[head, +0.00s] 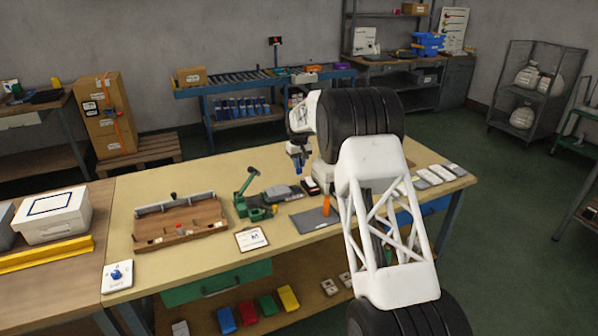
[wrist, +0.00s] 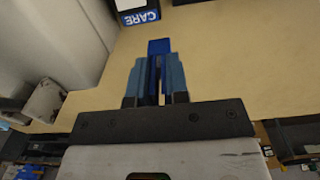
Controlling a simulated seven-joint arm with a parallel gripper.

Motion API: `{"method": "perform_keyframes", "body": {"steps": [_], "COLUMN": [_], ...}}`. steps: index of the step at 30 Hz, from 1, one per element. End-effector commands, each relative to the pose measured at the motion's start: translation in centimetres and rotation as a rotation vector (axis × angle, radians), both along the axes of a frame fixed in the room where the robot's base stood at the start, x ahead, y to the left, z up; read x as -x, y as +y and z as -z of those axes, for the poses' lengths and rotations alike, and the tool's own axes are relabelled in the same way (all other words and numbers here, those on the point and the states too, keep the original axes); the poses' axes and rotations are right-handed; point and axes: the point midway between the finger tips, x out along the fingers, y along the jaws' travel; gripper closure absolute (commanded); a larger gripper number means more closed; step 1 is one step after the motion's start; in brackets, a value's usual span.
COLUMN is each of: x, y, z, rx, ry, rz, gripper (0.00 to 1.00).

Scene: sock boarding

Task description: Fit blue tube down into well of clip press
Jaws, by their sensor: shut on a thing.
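My gripper (head: 298,158) hangs above the far part of the workbench, behind and to the right of a green lever device. In the wrist view my gripper (wrist: 157,75) is shut on the blue tube (wrist: 159,47), whose end sticks out past the fingertips. The green device (head: 258,208), which looks like the clip press, stands on the bench with its lever (head: 246,181) raised. Its well cannot be made out. The tube is apart from the press and is not clearly distinguishable from the fingers in the head view.
A wooden tray (head: 150,241) lies left of the press, and a white clipboard card (head: 251,239) in front. A grey mat (head: 312,220) with an orange item (head: 326,206) lies to the right. My arm hides part of the bench.

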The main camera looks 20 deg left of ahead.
Motion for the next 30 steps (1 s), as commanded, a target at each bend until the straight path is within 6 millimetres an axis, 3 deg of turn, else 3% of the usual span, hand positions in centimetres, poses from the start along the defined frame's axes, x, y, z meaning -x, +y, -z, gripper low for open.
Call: {"method": "perform_keyframes", "body": {"steps": [8, 19, 30], "x": [0.0, 0.0, 0.0], "y": [0.0, 0.0, 0.0], "z": [0.3, 3.6, 3.8], "rx": [0.001, 0.000, 0.000], "ry": [0.001, 0.000, 0.000], "rz": [0.000, 0.000, 0.000], "gripper": [1.00, 1.00, 1.00]}}
